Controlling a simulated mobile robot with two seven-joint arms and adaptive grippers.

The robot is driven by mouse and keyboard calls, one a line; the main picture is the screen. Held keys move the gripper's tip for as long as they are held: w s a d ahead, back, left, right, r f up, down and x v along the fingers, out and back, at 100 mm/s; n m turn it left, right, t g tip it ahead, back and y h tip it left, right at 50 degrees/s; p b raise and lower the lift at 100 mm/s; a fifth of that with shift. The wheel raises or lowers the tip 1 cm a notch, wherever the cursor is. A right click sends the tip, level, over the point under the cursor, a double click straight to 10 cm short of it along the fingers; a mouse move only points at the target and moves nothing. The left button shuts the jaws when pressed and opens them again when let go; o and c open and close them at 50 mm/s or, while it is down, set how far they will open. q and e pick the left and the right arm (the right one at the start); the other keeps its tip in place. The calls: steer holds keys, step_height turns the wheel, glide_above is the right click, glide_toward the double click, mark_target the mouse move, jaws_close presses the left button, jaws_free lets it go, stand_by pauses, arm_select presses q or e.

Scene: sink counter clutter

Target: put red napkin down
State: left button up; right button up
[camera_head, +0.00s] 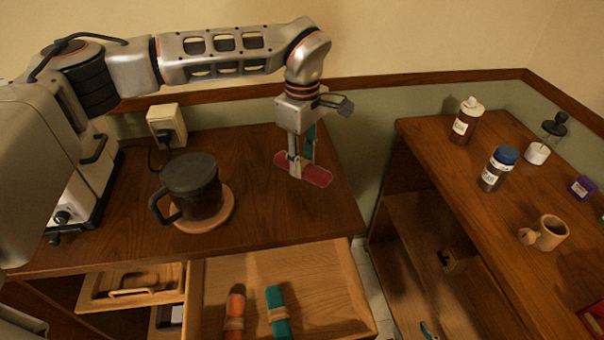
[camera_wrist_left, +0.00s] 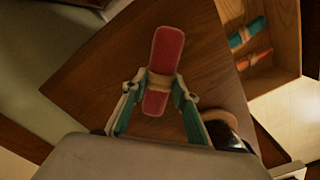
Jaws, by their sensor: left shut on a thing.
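The red napkin (camera_head: 317,176) is a rolled red bundle with a paler band around its middle. My left gripper (camera_head: 302,172) is shut on it at the band, at the right part of the left wooden counter (camera_head: 262,215). In the left wrist view the napkin (camera_wrist_left: 167,50) sits between the two fingers of the gripper (camera_wrist_left: 158,88). I cannot tell whether the napkin touches the counter top or hangs just above it. My right gripper is not in view.
A dark mug (camera_head: 196,187) stands on a round wooden coaster (camera_head: 232,206) left of the gripper. Below, an open drawer (camera_head: 345,290) holds an orange roll (camera_head: 234,312) and a teal roll (camera_head: 277,310). A gap separates the right counter (camera_head: 440,160), with bottles (camera_head: 497,168) and a cup (camera_head: 550,232).

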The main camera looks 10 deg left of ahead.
arm_select(q)
steer(key=shift+f, duration=2.45)
steer(key=shift+f, duration=0.1)
steer(key=o, duration=1.1)
step_height(320, 180, up, 12)
steer(key=shift+r+b, duration=0.15)
steer(key=shift+b, duration=0.15)
